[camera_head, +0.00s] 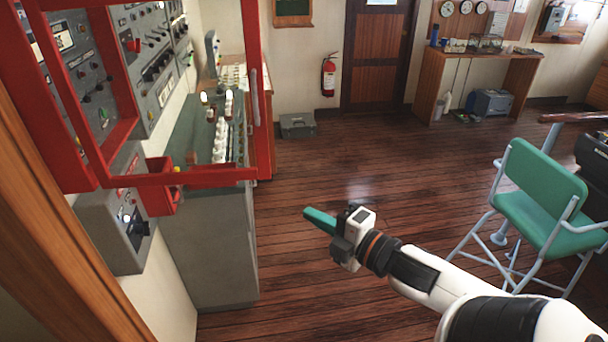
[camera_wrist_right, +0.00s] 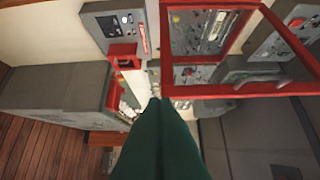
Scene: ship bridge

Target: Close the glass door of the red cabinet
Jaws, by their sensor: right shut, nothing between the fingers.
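The red cabinet (camera_head: 62,165) is on the left wall in the head view. Its red-framed glass door (camera_head: 215,177) stands wide open, swung out from the wall, with a pale upright handle (camera_head: 255,95) on its outer side. The red door frame also shows in the right wrist view (camera_wrist_right: 225,90). My right gripper (camera_head: 320,220) has green fingers that are shut and empty. In the head view it appears below and right of the door's lower outer corner, with no visible contact. My left gripper is not in view.
A grey console (camera_head: 210,245) stands behind and below the door. A small red box (camera_head: 160,187) and a grey wall box (camera_head: 122,220) sit below the cabinet. A green chair (camera_head: 543,195) stands at the right. The wooden floor in the middle is clear.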

